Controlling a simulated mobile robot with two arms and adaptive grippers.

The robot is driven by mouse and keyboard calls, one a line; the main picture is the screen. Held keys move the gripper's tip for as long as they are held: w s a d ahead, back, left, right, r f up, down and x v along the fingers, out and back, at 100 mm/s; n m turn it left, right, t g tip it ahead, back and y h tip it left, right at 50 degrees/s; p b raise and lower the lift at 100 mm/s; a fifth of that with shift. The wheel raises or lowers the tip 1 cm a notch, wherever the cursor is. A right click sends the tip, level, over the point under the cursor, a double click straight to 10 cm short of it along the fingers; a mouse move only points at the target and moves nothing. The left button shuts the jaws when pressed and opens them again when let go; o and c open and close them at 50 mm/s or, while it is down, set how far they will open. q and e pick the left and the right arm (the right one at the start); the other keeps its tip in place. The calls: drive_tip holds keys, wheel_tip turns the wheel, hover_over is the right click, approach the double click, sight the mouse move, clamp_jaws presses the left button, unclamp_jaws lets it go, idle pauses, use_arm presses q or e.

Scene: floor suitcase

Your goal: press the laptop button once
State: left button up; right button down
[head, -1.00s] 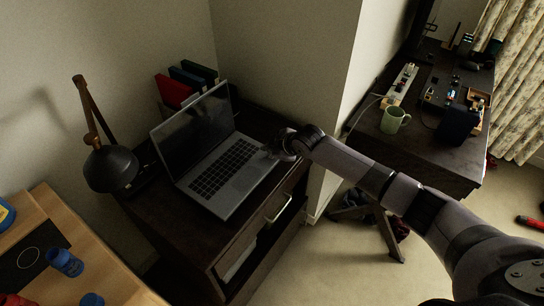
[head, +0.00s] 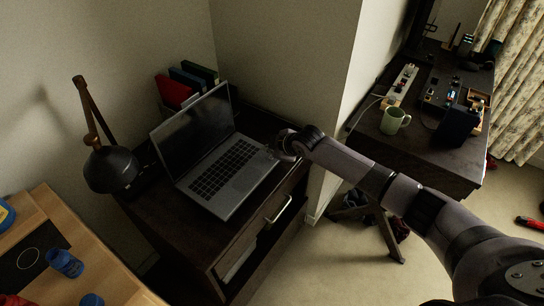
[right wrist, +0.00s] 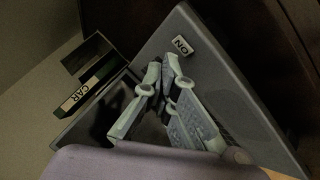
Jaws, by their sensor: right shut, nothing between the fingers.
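An open grey laptop (head: 222,180) stands on a dark wooden cabinet in the head view, its black screen tilted back. In the right wrist view its grey deck (right wrist: 236,95) fills the middle, and a small pale button with dark letters (right wrist: 182,45) sits near a corner, reading ON upside down. My right gripper (head: 276,151) is at the laptop's right rear corner in the head view. In the right wrist view the shut, empty fingers (right wrist: 166,72) are close beside the button. I cannot tell whether they touch the deck. My left gripper is not in view.
A black lamp (head: 112,167) stands left of the laptop. Red, blue and green binders (head: 188,82) stand behind the screen. A wall corner (head: 312,90) rises close behind my right gripper. A green mug (head: 394,121) stands on the right-hand desk.

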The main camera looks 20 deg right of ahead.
drive_tip(key=shift+f, duration=0.15)
drive_tip(key=shift+f, duration=0.25)
drive_tip(key=shift+f+b, duration=0.4)
drive_tip(key=shift+f, duration=0.1)
idle(0.5)
drive_tip(key=shift+s+f, duration=0.3)
drive_tip(key=shift+f, duration=0.2)
idle(0.5)
drive_tip(key=shift+r, duration=0.1)
drive_tip(key=shift+w+r+p, duration=0.2)
drive_tip(key=shift+r+p, duration=0.35)
drive_tip(key=shift+p, duration=0.05)
drive_tip(key=shift+d+r, duration=0.1)
drive_tip(key=shift+r, duration=0.25)
drive_tip(key=shift+w+r, duration=0.1)
